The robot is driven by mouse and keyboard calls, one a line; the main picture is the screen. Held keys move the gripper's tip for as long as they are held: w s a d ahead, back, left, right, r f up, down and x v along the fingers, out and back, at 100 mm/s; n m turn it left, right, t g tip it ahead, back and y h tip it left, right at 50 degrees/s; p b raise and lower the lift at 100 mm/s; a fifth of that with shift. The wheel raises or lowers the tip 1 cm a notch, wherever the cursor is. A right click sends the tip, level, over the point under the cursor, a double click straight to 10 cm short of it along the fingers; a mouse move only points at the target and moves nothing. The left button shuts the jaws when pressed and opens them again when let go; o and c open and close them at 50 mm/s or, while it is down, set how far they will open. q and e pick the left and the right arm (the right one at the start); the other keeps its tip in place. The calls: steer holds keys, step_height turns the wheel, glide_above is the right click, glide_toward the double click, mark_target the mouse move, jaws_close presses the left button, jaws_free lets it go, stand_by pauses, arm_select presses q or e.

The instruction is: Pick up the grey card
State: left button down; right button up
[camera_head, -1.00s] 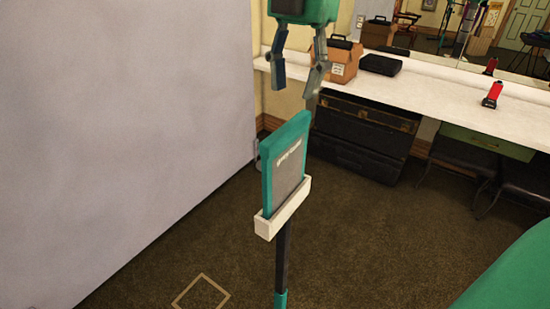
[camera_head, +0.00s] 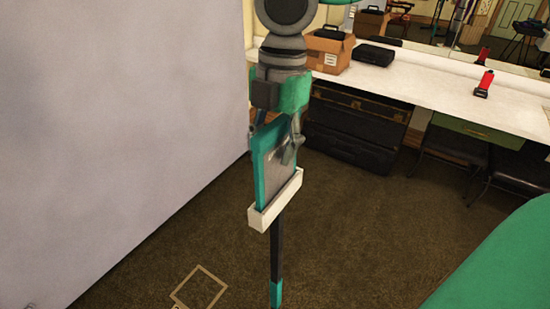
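The grey card (camera_head: 279,175) has a teal border and stands upright in a white holder (camera_head: 277,200) on a dark stand with a teal lower part. My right gripper (camera_head: 275,143) is over the card's upper part, pointing down. Its fingers are spread, one near the card's left edge and one in front of its face at the right. The gripper hides the card's top. I cannot tell whether either finger touches the card. My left gripper is not in view.
A plain grey wall panel (camera_head: 110,130) stands at left. A white counter (camera_head: 430,97) behind bears a cardboard box (camera_head: 328,53), a black case (camera_head: 373,55) and a red-and-black item (camera_head: 483,84). Dark trunks (camera_head: 355,130) and chairs stand below.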

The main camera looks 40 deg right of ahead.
steer(key=shift+s+d, duration=0.15)
steer(key=shift+f, duration=0.2)
stand_by(0.5)
jaws_close()
